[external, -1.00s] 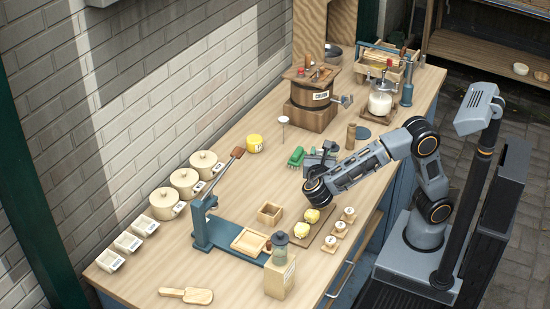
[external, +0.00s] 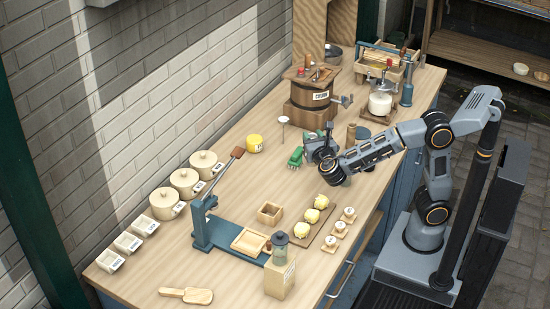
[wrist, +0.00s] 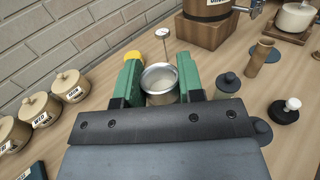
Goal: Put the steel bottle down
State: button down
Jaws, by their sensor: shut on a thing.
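The steel bottle (wrist: 160,84) is a silver cylinder with an open round top in the wrist view. It stands roughly upright between the two green fingers of my gripper (wrist: 160,80), which is shut on it. In the external view my gripper (external: 313,144) is low over the middle of the wooden bench (external: 235,185), its fingers pointing away from my base. There the gripper largely hides the bottle. I cannot tell whether the bottle's bottom touches the bench.
A dark-lidded jar (wrist: 228,83) and a black stamp with white knob (wrist: 285,110) stand to the right. Butter lumps (external: 312,216) lie nearer the front.

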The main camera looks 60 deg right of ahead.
jog(key=w+a+f, duration=0.1)
jog(key=w+f, duration=0.9)
jog(key=f, duration=0.1)
jog(key=shift+a+f+b, duration=0.15)
jog(key=shift+a+b, duration=0.05)
jog(key=shift+b, duration=0.25)
jog(key=shift+f, duration=0.2)
jog(key=c, duration=0.7)
grip_release()
jog(key=shift+c, duration=0.2)
jog(key=shift+r, duration=0.1)
